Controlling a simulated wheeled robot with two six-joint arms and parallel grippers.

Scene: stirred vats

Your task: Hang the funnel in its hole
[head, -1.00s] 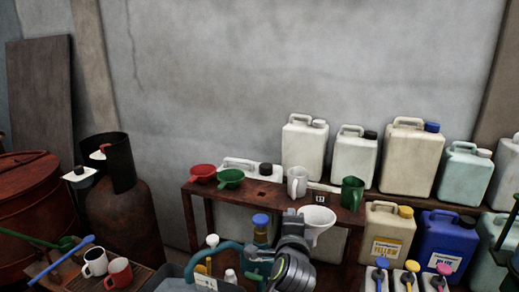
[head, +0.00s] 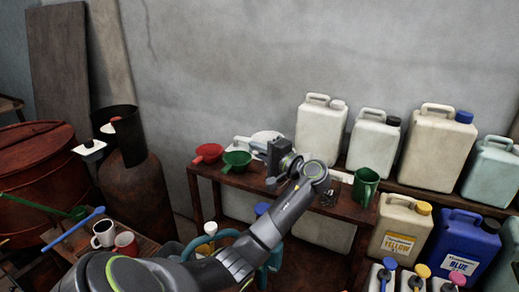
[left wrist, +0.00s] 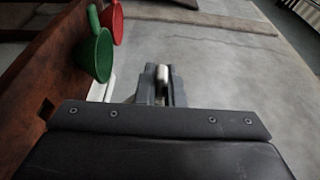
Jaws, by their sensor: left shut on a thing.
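The white funnel (head: 267,136) shows only in part in the head view, a pale rounded shape behind my left gripper (head: 274,158). The gripper is above the wooden shelf (head: 232,182), to the right of the green funnel. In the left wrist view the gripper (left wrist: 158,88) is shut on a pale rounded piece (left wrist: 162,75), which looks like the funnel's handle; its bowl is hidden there. A square hole (left wrist: 43,112) shows in the shelf board, to the lower left of the fingers. My right gripper is not in view.
The red funnel (head: 209,152) and green funnel (head: 236,161) sit at the shelf's left end. A green mug (head: 366,186) stands at its right. White canisters (head: 320,130) stand behind. My arm hides the shelf's middle.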

